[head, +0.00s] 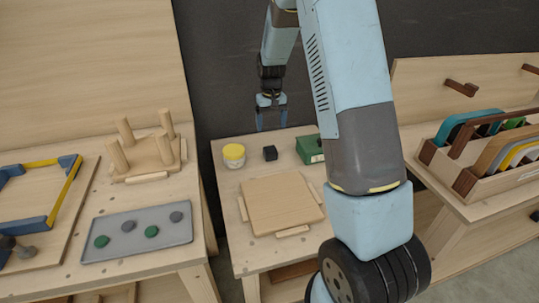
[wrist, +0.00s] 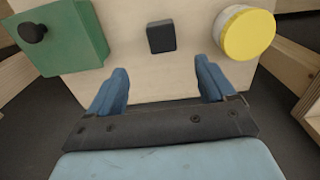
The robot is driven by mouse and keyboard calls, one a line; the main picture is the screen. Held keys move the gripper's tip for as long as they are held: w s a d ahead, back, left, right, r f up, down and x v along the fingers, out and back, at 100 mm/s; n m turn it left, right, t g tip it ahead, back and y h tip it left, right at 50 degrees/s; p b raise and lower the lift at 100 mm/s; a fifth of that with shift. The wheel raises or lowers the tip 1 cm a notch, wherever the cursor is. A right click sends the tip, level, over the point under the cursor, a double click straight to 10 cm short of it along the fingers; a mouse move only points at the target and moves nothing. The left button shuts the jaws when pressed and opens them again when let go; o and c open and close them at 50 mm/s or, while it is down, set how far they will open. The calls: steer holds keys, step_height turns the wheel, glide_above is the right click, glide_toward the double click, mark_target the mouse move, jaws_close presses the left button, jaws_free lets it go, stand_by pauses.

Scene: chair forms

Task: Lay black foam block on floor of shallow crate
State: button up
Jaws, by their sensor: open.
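The black foam block (head: 270,153) is a small dark cube on the middle table, between a yellow-lidded jar and a green box. In the wrist view the block (wrist: 161,37) lies beyond my fingertips, roughly centred between them. My gripper (head: 271,122) is open and empty above the far edge of that table; its blue fingers (wrist: 160,72) stand apart and do not touch the block. A flat square wooden piece (head: 283,204) with short strips along its sides lies nearer on the same table. I cannot tell whether it is the shallow crate.
The yellow-lidded jar (head: 233,155) and green box (head: 310,149) flank the block closely. The left table holds a pegged wooden stand (head: 146,158), a grey tray (head: 136,236) and a blue-yellow frame (head: 68,190). A wooden rack (head: 490,170) stands right. My arm hides part of the middle table.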

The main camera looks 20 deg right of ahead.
mark_target(270, 149)
step_height(270, 149, down, 13)
steer(key=shift+a+r, duration=0.1)
steer(key=shift+a, duration=0.05)
stand_by(0.5)
steer(key=c, duration=1.1)
steer(key=shift+r, duration=0.1)
